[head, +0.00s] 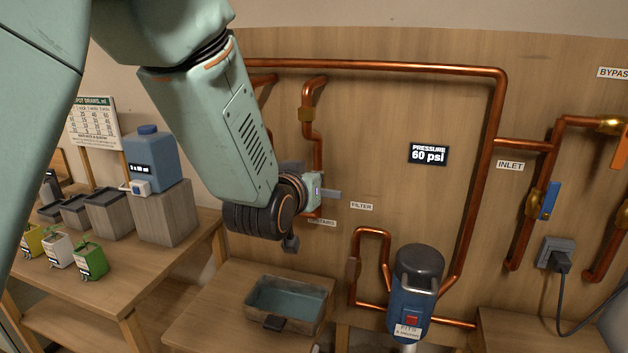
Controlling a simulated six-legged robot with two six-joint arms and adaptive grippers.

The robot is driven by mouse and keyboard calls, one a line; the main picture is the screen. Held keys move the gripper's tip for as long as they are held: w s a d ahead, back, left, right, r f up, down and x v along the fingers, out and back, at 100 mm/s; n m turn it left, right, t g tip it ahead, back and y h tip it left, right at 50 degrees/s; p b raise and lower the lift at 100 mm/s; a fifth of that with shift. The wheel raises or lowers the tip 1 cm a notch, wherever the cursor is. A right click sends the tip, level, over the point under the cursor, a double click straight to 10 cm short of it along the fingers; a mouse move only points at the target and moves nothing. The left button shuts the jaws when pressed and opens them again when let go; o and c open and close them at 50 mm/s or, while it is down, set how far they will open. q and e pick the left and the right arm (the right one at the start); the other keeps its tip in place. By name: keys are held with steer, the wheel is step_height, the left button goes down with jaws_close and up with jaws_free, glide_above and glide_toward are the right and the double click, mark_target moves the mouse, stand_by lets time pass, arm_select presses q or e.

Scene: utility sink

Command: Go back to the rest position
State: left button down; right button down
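My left arm comes in from the upper left in pale green. Its gripper (312,192) is in front of the wooden pipe panel (400,120), near the "FILTER" label. The wrist hides most of the fingers, so I cannot tell whether it is open or shut, and I see nothing held in it. My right gripper is not in view.
Copper pipes (400,67) run along the panel. A grey tray of water (288,303) sits on a low wooden bench. A blue jug (155,157) and several small pots are on the left table.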

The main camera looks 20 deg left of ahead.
arm_select(q)
steer(key=shift+w+f, duration=0.2)
steer(key=shift+w, duration=0.15)
steer(key=s+f+g+b, duration=0.25)
steer(key=s+f, duration=0.35)
steer(key=f, duration=0.5)
steer(key=s+f+m+g+b, duration=0.1)
steer(key=s+f+g+b, duration=0.3)
steer(key=f, duration=0.6)
steer(key=s+f+g+b, duration=0.1)
steer(key=s+f+g, duration=0.1)
steer(key=s+f, duration=0.7)
steer(key=s+f+g+b, duration=0.6)
steer(key=s+f+b, duration=0.2)
steer(key=s+f, duration=1.5)
step_height(320, 180, down, 2)
steer(key=shift+s+d+g+h+b, duration=0.15)
steer(key=shift+s+g+h+b, duration=0.15)
steer(key=shift+g+h, duration=0.1)
steer(key=shift+w, duration=0.1)
